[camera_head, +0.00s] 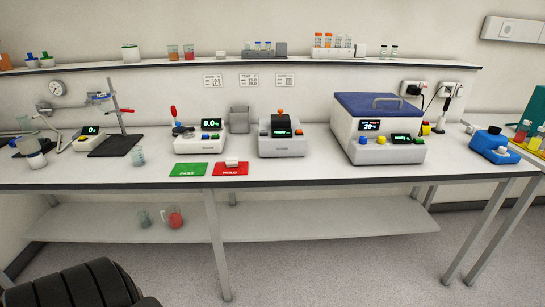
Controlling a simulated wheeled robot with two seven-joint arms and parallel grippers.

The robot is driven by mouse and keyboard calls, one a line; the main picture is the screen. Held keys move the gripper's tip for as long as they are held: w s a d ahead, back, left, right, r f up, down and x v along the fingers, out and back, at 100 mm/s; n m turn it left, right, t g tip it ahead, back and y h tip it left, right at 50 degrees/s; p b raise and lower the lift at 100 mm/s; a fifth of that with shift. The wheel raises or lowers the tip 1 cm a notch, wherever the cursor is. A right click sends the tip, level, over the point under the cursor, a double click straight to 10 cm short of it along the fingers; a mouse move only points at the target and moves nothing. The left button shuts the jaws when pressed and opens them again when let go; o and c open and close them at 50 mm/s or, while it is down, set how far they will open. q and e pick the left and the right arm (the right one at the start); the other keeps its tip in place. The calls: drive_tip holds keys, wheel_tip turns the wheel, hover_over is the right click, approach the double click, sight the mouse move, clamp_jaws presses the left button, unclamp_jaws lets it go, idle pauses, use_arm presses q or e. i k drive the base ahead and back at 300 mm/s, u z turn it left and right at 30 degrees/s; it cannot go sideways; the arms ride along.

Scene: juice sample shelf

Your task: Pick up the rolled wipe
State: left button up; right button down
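No thing in view is clearly a rolled wipe. A small white piece (232,161) lies on the back part of the red HOLD mat (231,170), near the bench's front edge. It is too small to tell whether it is a rolled wipe. Another small white piece (469,129) lies on the bench right of the blue-lidded bath. Neither of my grippers is in view.
The green PASS mat (188,170) lies left of the red one. Instruments stand behind the mats: a grey-white meter (282,136) and a blue-lidded bath (378,128). A stand (116,145) and beaker (138,156) are at left. The bench front between mats and bath is clear.

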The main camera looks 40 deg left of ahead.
sight(230, 162)
drive_tip(key=u, duration=0.2)
drive_tip(key=i, duration=0.85)
drive_tip(key=u, duration=0.6)
